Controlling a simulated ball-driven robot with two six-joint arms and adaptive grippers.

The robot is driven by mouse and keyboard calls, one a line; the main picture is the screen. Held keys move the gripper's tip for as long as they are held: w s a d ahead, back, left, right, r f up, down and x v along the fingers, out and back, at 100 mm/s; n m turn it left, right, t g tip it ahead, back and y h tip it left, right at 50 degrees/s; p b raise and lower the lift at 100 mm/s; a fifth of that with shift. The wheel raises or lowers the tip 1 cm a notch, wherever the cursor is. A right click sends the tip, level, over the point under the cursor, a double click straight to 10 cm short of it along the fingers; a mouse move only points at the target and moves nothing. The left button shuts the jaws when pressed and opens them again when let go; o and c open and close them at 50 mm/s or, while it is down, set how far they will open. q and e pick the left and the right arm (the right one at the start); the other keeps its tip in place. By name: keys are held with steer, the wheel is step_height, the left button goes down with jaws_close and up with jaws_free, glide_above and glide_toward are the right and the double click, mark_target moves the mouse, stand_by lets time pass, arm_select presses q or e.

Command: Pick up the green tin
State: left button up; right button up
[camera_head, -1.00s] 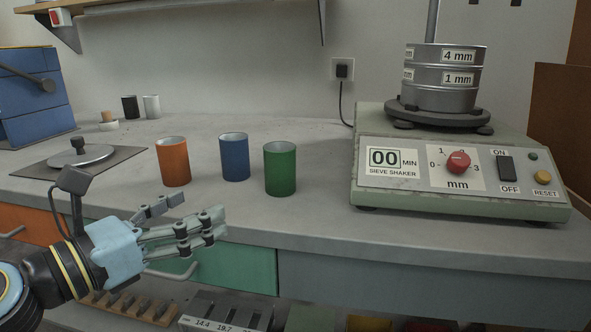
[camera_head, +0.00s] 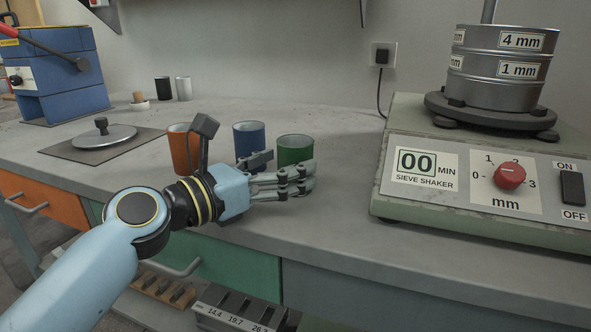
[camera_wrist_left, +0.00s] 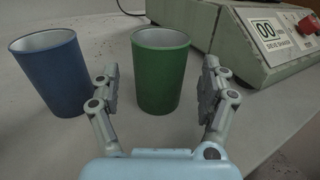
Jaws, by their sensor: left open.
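The green tin (camera_head: 294,149) stands upright on the grey bench, its lower part hidden behind my left gripper (camera_head: 284,178) in the head view. In the left wrist view the green tin (camera_wrist_left: 160,72) stands ahead, between the lines of the two open fingers (camera_wrist_left: 160,95). The fingers are spread on either side of it with gaps, and nothing is held. Whether the fingertips reach past its near side is hard to tell. My right gripper is in neither view.
A blue tin (camera_head: 249,138) stands left of the green one, close to the left finger in the wrist view (camera_wrist_left: 52,75). An orange tin (camera_head: 180,150) is farther left, partly behind my wrist. The sieve shaker (camera_head: 430,190) stands at the right. Bare bench lies between shaker and green tin.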

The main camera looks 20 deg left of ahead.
mark_target(283, 166)
arm_select(q)
steer(key=x, duration=0.3)
steer(key=shift+w, duration=0.1)
steer(key=c, duration=1.5)
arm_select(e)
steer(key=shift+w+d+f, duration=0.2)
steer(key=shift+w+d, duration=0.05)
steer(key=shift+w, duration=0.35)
